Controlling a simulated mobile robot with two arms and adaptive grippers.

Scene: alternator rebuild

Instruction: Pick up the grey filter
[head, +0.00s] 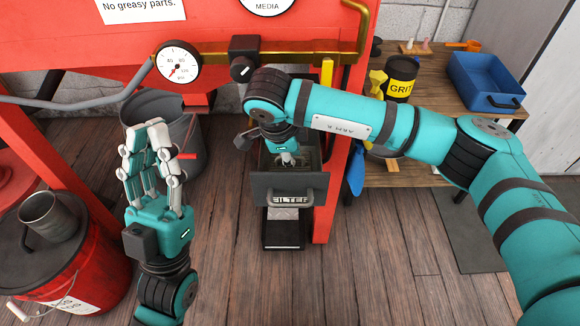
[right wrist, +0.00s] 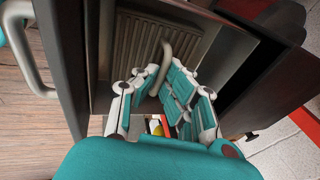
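The grey filter (right wrist: 190,45) is a pleated panel inside the drawer in the right wrist view. A curved grey handle (right wrist: 167,68) stands up from it. My right gripper (right wrist: 162,72) is down in the drawer, with its fingers on either side of this handle. Whether they press on it I cannot tell. In the head view my right gripper (head: 288,158) reaches down into the open drawer (head: 262,188) labelled FILTER, and the filter is mostly hidden. My left gripper (head: 147,132) is over the floor in front of the grey bucket, empty, its fingers slightly apart.
The red cabinet frame (head: 330,200) stands close beside the drawer. A grey bucket (head: 185,135) and a red drum (head: 80,265) with a metal mug (head: 45,215) are at left.

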